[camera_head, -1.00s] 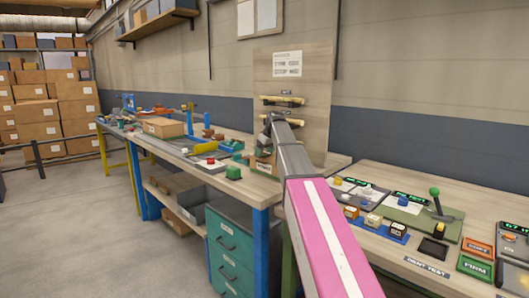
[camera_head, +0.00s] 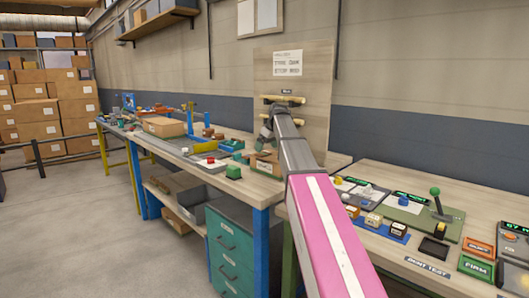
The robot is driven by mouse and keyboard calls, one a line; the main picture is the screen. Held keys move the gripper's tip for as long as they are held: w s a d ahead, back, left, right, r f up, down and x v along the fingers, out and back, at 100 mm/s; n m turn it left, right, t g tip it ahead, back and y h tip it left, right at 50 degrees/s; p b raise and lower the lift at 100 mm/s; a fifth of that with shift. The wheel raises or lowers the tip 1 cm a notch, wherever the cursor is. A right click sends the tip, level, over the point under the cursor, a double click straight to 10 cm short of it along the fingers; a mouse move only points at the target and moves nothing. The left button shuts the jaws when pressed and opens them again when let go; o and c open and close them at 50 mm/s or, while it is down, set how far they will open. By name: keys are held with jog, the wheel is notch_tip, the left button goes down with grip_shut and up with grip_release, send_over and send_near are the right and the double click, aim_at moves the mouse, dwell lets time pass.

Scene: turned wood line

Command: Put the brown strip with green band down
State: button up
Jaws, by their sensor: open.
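My pink and grey arm reaches away toward the upright wooden board (camera_head: 318,75) at the back of the left bench. My gripper (camera_head: 266,139) is small and dark in this view, in front of the board's lower left part and above a brown box-like holder (camera_head: 264,163). The gripper is open. I cannot make out the brown strip with green band; it may be hidden by the arm or too small to tell. A pale yellow bar on a dark rack (camera_head: 284,99) crosses the board above the gripper.
The right bench holds a panel with a green lever (camera_head: 435,192) and several coloured blocks. Grey floor is clear at left.

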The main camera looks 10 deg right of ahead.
aim_at(233, 167)
jog(key=v, duration=0.9)
jog(key=shift+r, duration=0.2)
jog(key=shift+a, duration=0.1)
dwell(0.6)
jog(key=shift+c, duration=1.2)
jog(key=s+a+f, duration=0.1)
jog(key=a+f, duration=0.2)
jog(key=a, duration=0.2)
jog(key=s+a+f, duration=0.1)
jog(key=a+f, duration=0.2)
jog(key=a, duration=0.2)
jog(key=s+a+f, duration=0.1)
jog(key=a+f, duration=0.2)
jog(key=a, duration=0.2)
jog(key=shift+a+f, duration=0.3)
jog(key=shift+a, duration=0.05)
jog(key=shift+c, duration=0.2)
jog(key=shift+x, duration=5.3)
